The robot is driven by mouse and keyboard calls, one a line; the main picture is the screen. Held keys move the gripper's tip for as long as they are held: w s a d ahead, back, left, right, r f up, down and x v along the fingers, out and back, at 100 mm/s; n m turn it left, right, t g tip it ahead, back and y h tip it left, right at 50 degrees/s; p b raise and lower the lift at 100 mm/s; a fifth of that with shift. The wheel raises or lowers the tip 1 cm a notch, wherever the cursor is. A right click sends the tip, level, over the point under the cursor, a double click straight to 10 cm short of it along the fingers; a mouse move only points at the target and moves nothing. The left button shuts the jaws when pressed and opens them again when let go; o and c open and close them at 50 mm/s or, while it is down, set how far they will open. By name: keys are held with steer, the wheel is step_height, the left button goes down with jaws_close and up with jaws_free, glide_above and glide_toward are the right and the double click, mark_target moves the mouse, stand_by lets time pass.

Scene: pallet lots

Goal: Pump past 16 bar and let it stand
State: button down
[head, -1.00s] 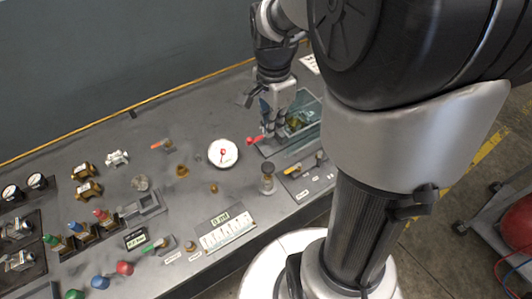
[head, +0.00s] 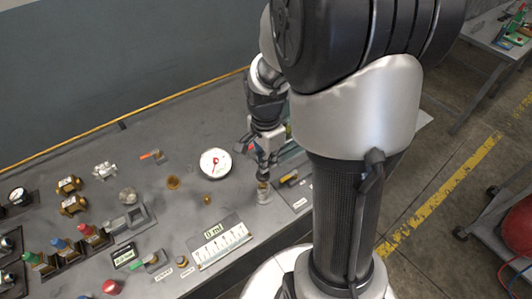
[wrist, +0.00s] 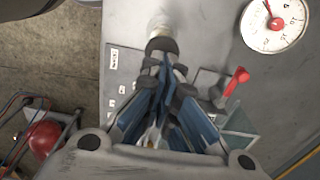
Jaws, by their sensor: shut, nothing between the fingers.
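A round white dial gauge (head: 215,162) with a red needle lies on the grey bench; it shows in part in the wrist view (wrist: 275,25). I cannot read its value. A small upright pump-like post (head: 264,193) with a pale body stands right of the gauge. My gripper (head: 263,174) points down at its top, shut and empty. In the wrist view, the fingertips (wrist: 161,46) are together, close over the pale post (wrist: 158,27); its top is hidden, and I cannot tell if they touch. A red lever (wrist: 237,80) stands beside a glass-walled tank (wrist: 240,122).
A panel reading 0 ml (head: 218,240) with a white scale lies front left of the post. Several brass fittings (head: 73,205), coloured knobs and valves cover the bench's left. A yellow-handled valve (head: 288,178) stands just right of the gripper. A red tank (wrist: 43,141) stands on the floor.

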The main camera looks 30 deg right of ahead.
mark_target(267, 173)
steer(key=shift+f, duration=0.65)
step_height(267, 173, down, 4)
steer(key=shift+r+b, duration=0.1)
steer(key=shift+b, duration=1.15)
steer(key=shift+s+r, duration=0.1)
steer(key=shift+r+p, duration=0.6)
steer(key=shift+p, duration=0.1)
step_height(267, 173, up, 13)
steer(key=p, duration=0.5)
steer(key=shift+p, duration=0.3)
